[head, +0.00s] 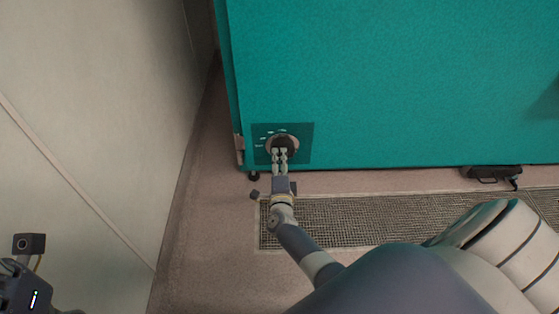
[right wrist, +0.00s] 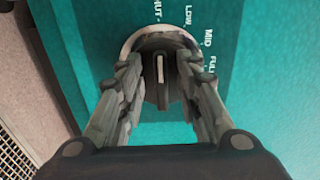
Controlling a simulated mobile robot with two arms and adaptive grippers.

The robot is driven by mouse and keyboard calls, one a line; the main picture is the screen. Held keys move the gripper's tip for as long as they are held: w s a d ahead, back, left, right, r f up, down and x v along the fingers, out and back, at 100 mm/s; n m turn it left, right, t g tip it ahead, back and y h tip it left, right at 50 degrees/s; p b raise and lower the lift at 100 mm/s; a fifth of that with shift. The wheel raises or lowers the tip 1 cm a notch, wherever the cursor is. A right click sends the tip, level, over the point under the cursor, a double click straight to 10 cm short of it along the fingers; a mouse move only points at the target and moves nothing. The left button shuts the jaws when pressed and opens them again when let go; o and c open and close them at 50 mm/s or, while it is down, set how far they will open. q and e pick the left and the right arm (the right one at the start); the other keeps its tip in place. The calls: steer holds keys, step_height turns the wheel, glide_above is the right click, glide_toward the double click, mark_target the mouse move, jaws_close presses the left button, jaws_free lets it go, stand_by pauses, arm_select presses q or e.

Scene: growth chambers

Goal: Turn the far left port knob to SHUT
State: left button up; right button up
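The port knob (right wrist: 161,88) is dark and round with a raised bar, set in a pale ring on a teal panel. In the right wrist view the bar's light mark points up the picture, towards lettering that reads "HUT", its start cut off. LOW, MID and FULL follow round to the right. My right gripper (head: 279,151) is at the knob, low on the panel's left end. In the right wrist view its fingers (right wrist: 160,80) stand apart on either side of the bar, with a gap to it. Whether they touch the knob's round body is unclear.
The teal chamber front (head: 400,80) fills the upper right. A pale wall (head: 90,120) runs along the left. A floor grate (head: 350,220) lies before the chamber, with a black device (head: 490,172) at its foot. Dark parts at the lower left seem to be my left arm.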

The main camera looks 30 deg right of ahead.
steer(key=shift+s, duration=0.1)
steer(key=v, duration=1.1)
steer(key=shift+s+a, duration=0.3)
